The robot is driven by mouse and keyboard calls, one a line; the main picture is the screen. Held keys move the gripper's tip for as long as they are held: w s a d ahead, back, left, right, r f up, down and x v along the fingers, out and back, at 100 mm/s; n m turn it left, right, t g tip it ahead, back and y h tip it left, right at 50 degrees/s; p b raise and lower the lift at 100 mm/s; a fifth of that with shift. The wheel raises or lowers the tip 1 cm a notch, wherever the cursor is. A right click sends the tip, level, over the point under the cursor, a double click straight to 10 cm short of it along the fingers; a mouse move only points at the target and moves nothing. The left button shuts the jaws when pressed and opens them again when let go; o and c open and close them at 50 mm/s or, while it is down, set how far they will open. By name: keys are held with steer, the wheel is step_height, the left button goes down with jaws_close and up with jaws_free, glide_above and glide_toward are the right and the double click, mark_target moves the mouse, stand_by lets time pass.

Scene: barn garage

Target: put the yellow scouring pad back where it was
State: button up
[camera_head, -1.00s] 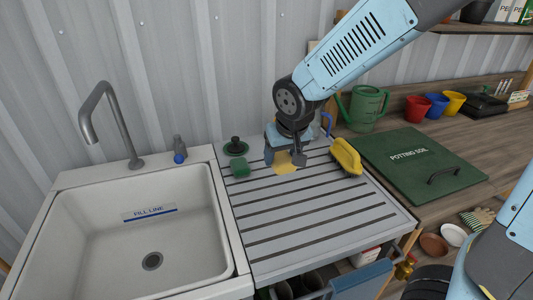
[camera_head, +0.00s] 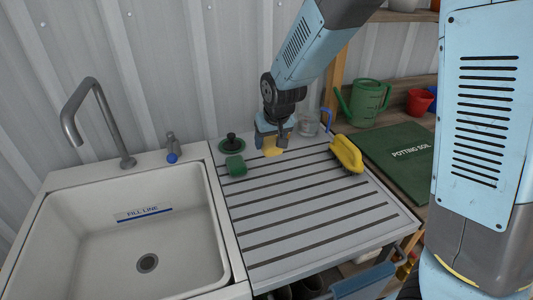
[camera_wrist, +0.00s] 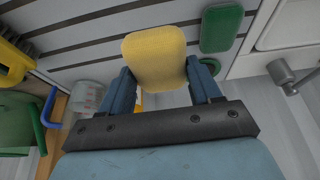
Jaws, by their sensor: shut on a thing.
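The yellow scouring pad (camera_wrist: 157,58) is a thin rounded rectangle held between the two fingers of my gripper (camera_wrist: 160,82) in the wrist view. In the head view my gripper (camera_head: 272,143) is at the back of the slatted drainboard (camera_head: 310,216), with the pad (camera_head: 273,152) showing below its fingers. I cannot tell whether the pad touches the board. A green pad (camera_head: 235,166) lies just left of the gripper, and it also shows in the wrist view (camera_wrist: 221,28).
A dark green sink plug (camera_head: 233,144) sits behind the green pad. A yellow brush (camera_head: 346,153) lies to the right, with a clear jug (camera_head: 309,124) behind it. The sink (camera_head: 150,230) is at left. The board's front is clear.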

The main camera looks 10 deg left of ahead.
glide_above(266, 162)
step_height(266, 162, down, 5)
steer(key=shift+s, duration=0.1)
steer(key=shift+f, duration=1.55)
steer(key=o, duration=0.9)
steer(key=shift+f, duration=0.1)
